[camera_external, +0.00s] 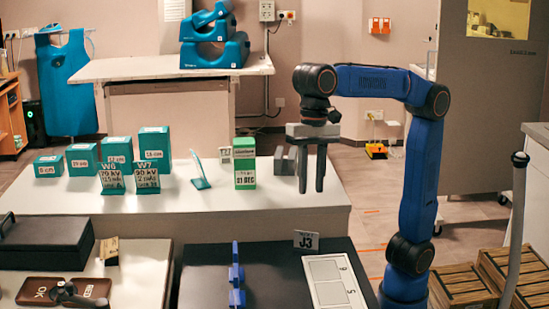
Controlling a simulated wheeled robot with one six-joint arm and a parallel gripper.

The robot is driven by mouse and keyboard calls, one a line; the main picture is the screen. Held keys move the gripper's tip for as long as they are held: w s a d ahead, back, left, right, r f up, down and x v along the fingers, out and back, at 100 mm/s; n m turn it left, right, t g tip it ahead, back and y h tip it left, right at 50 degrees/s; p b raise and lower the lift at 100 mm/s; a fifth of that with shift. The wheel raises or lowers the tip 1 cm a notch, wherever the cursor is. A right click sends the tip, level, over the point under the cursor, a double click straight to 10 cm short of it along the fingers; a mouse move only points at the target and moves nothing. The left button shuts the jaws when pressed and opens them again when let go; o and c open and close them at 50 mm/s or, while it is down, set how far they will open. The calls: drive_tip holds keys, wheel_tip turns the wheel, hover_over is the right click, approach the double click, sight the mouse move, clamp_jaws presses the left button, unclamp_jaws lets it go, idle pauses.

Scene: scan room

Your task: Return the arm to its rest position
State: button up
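My blue arm (420,180) rises from the lower right. It bends at a high elbow and reaches left to a black wrist. My gripper (312,187) hangs from the wrist with its two dark fingers pointing down. A gap shows between the fingers, and nothing is seen in it. The gripper is in front of or over the right part of the white table (290,205); its exact height above the top is hard to tell. A small grey block (285,161) shows just left of the fingers.
Teal blocks (118,152) and small sign cards (147,178) stand on the table's left. A green box (245,170) stands left of my gripper. Nearer are a dark surface with a white panel (337,283), a J3 card (306,240) and a blue piece (237,275). Crates (462,285) stand right.

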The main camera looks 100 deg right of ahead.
drive_tip(key=s+d+f+n+t+y, duration=0.1)
drive_tip(key=s+d+f+n, duration=0.1)
drive_tip(key=s+d+f, duration=0.6)
drive_tip(key=s+d+f+n, duration=0.25)
drive_tip(key=s+d, duration=0.35)
drive_tip(key=s, duration=0.4)
drive_tip(key=s+d+f+n+t+h, duration=0.2)
drive_tip(key=d+f+n, duration=0.8)
drive_tip(key=d+f, duration=0.5)
wheel_tip(320, 180, down, 3)
drive_tip(key=shift+s+d+f+t+h, duration=0.15)
drive_tip(key=shift+s+t+h, duration=0.2)
drive_tip(key=shift+t+h, duration=0.25)
